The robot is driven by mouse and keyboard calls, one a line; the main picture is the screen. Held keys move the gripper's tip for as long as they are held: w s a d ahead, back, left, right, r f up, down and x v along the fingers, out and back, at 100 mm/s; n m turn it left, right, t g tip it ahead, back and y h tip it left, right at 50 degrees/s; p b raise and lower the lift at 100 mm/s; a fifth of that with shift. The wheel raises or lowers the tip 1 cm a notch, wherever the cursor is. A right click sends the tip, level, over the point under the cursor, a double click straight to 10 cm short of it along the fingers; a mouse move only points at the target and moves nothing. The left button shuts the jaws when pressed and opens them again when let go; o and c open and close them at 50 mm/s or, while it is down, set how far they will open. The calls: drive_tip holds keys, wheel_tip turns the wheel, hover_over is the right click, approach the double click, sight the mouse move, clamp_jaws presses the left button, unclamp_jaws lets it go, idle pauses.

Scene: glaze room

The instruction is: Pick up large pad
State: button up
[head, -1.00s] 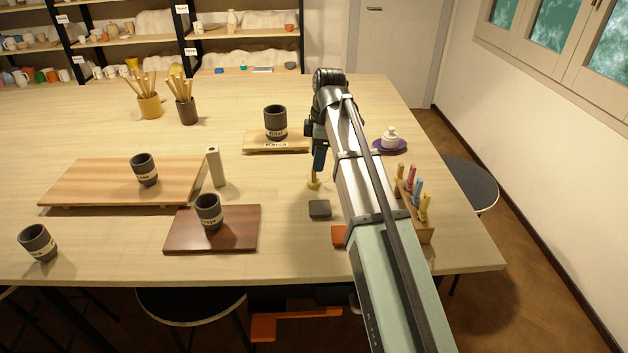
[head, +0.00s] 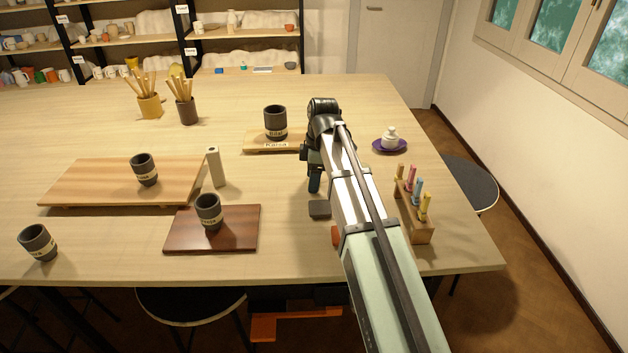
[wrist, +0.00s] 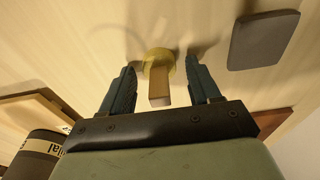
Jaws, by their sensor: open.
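A round yellow pad with a square wooden handle (wrist: 159,85) stands on the table between the two fingers of my gripper (wrist: 160,85) in the wrist view. My gripper is open, one finger on each side of the handle, with gaps left; it holds nothing. In the head view my gripper (head: 314,187) is low over the table, and the yellow pad is hidden behind it. A dark grey rounded-square block (head: 319,208) lies just in front of it; it also shows in the wrist view (wrist: 263,40). I cannot tell by label which one is the large pad.
An orange piece (head: 335,236) is partly hidden by my arm. A wooden rack with coloured sticks (head: 414,220) stands right, a purple dish (head: 379,146) behind it. A board with a dark cup (head: 275,121) is behind my gripper. More boards and cups stand left.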

drive_tip(key=c, duration=1.1)
